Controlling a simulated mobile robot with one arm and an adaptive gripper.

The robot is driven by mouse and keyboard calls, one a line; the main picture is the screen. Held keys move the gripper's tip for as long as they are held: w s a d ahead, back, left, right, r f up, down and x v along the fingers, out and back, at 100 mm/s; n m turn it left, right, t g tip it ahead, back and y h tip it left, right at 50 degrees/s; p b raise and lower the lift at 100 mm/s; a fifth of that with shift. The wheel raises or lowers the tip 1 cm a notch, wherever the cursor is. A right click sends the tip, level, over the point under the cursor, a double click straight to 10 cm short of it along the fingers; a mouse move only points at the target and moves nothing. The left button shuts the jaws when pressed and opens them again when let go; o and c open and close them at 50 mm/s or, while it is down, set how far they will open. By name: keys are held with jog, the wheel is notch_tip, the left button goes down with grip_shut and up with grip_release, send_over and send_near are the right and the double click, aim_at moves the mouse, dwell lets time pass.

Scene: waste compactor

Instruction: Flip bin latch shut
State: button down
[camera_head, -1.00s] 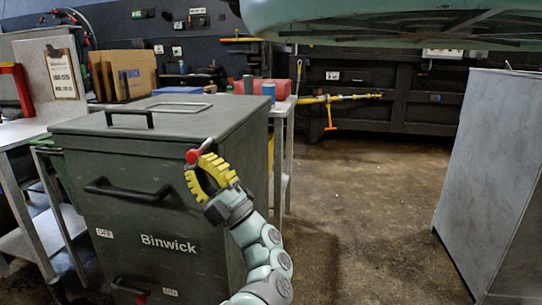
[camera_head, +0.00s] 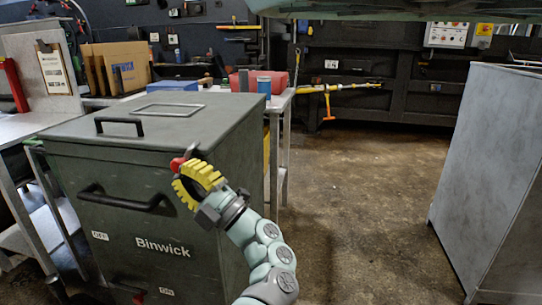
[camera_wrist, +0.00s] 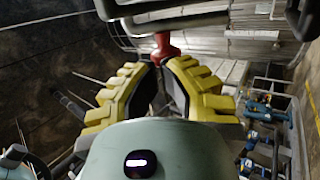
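The bin is a dark green box marked "Binwick" (camera_head: 163,247) in the head view, with its flat lid (camera_head: 225,107) down. A small red latch knob (camera_head: 177,164) on a grey stem is at the lid's front right corner. My gripper (camera_head: 180,172), with yellow ridged fingers, is at this knob. In the wrist view the fingertips (camera_wrist: 160,66) come close together with the red latch (camera_wrist: 164,45) at their tips, and they look closed on it. The exact contact is partly hidden by the fingers.
A grey workbench (camera_head: 50,122) with cardboard pieces stands left of and behind the bin. A metal cabinet (camera_head: 490,170) stands at the right. The brown floor (camera_head: 370,200) between is clear. A black handle (camera_head: 125,202) juts from the bin's front.

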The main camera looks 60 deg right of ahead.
aim_at(174, 164)
jog(key=r+g+p, duration=0.1)
jog(key=w+r+n+g+p, duration=0.1)
jog(key=g+p, duration=0.1)
jog(key=shift+w+a+g, duration=0.25)
jog(key=shift+a+g, duration=0.05)
jog(key=shift+a, duration=0.1)
jog(key=shift+w+a+n+g+p, duration=0.15)
jog(key=shift+w+n+g+p, duration=0.2)
jog(key=shift+g+p, duration=0.45)
